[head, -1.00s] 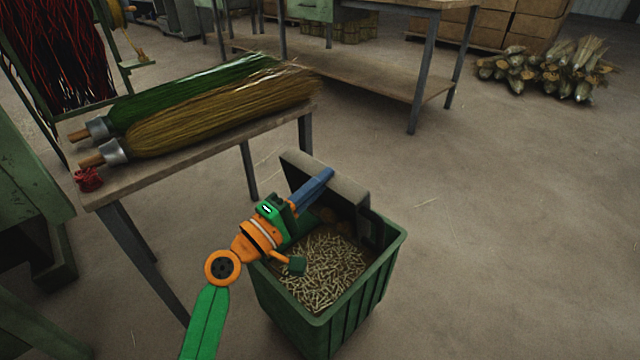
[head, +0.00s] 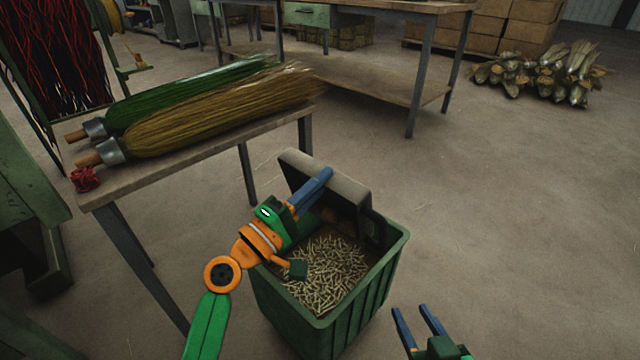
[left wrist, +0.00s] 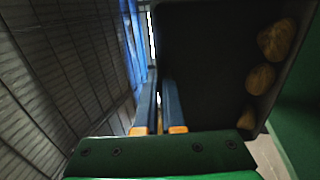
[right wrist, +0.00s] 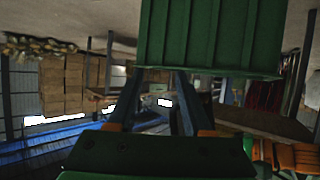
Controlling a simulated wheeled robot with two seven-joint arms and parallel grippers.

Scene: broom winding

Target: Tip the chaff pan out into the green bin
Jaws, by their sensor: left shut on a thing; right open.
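The dark chaff pan (head: 345,190) is tipped steeply on its side over the back of the green bin (head: 372,300). My left gripper (head: 324,174) is shut on the pan's edge. In the left wrist view, the dark pan (left wrist: 205,70) is beside the fingers, with a few tan lumps (left wrist: 262,78) against a dark surface; I cannot tell whether they are in the pan. Pale chaff (head: 325,275) lies inside the bin. My right gripper (head: 415,309) is open and empty, right of the bin's front. The bin wall (right wrist: 210,35) looms in the right wrist view.
A bench (head: 200,157) at the left holds a green broom (head: 200,90) and a straw-coloured broom (head: 220,115), with a red bundle (head: 85,179) at its corner. A worktable (head: 340,75) stands behind. Corn-like bundles (head: 545,75) lie at the back right. The floor right of the bin is clear.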

